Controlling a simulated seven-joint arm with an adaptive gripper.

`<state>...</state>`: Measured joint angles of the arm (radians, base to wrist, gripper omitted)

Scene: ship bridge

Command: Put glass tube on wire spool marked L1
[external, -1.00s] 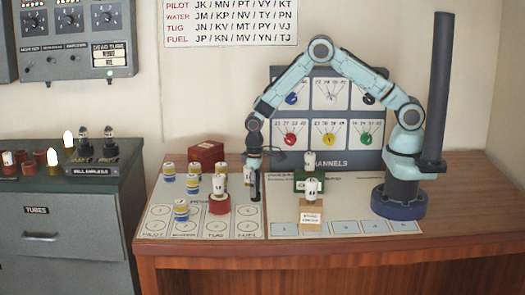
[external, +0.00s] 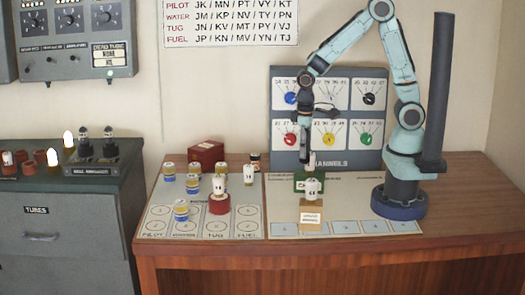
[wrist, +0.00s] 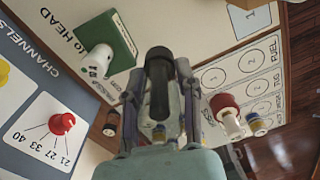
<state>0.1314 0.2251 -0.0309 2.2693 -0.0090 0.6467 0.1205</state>
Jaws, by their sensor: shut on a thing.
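Several yellow and blue banded spools (external: 181,210) stand on the left mat. The marks are too small to read, so I cannot tell which spool is L1.
A dials panel marked CHANNELS (external: 328,120) stands close behind my gripper. A red box (external: 206,154) is at the back left of the desk. A grey cabinet (external: 68,225) with more tubes on top is to the left.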

